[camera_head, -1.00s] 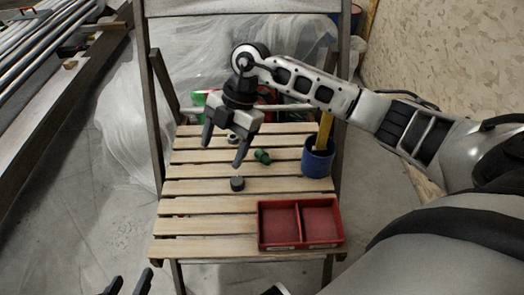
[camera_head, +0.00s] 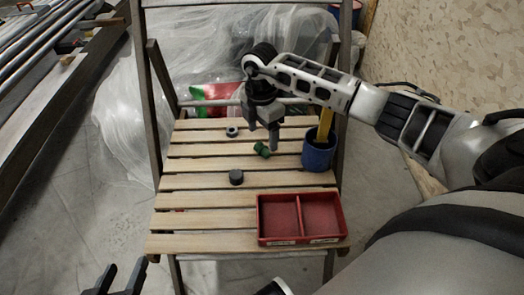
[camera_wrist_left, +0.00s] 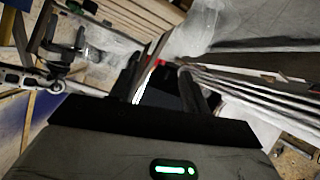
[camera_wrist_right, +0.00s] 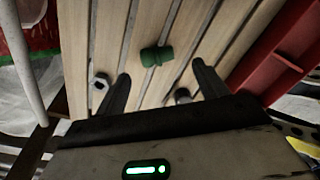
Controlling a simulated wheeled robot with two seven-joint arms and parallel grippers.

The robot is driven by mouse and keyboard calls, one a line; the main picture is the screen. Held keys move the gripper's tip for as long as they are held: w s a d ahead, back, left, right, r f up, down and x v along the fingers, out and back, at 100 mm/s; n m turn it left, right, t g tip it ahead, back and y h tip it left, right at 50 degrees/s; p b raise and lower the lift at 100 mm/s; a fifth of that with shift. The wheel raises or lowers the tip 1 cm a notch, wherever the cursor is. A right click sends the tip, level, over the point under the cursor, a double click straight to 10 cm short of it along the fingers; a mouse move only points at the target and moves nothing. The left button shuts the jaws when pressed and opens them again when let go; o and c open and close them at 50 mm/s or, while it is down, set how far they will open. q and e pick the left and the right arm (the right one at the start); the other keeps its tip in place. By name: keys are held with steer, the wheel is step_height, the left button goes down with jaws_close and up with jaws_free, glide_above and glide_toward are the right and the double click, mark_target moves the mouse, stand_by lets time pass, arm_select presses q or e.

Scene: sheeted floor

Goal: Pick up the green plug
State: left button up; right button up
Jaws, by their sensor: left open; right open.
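The green plug (camera_head: 262,149) lies on the slatted wooden chair seat, toward the back right, left of the blue cup. In the right wrist view the plug (camera_wrist_right: 156,56) lies ahead of the fingertips, between their lines. My right gripper (camera_head: 263,140) is open above the seat, close to the plug, with nothing between its fingers; its open fingers also show in the right wrist view (camera_wrist_right: 160,75). My left gripper (camera_head: 122,277) is open and empty at the lower left, off the chair's front left corner. In the left wrist view its fingers (camera_wrist_left: 165,75) are apart.
A blue cup (camera_head: 318,155) with a yellow object stands right of the plug. A red two-compartment tray (camera_head: 260,222) sits at the front right. A dark round piece (camera_head: 236,177) and a grey nut-like ring (camera_head: 232,131) lie on the slats (camera_head: 195,198). The seat's front left is clear.

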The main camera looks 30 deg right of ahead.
mark_target(263, 146)
steer(key=shift+f, duration=0.5)
step_height(263, 146, down, 4)
steer(key=shift+w+d+r+b, duration=0.1)
steer(key=shift+r+b, duration=0.05)
steer(key=shift+b, duration=0.8)
steer(key=shift+f, duration=0.25)
steer(key=shift+c, duration=1.2)
arm_select(q)
steer(key=shift+s+d+r+t+h, duration=0.1)
steer(key=shift+d+r+t+h, duration=0.25)
steer(key=shift+r, duration=0.25)
arm_select(e)
steer(key=c, duration=0.8)
steer(key=shift+r, duration=0.1)
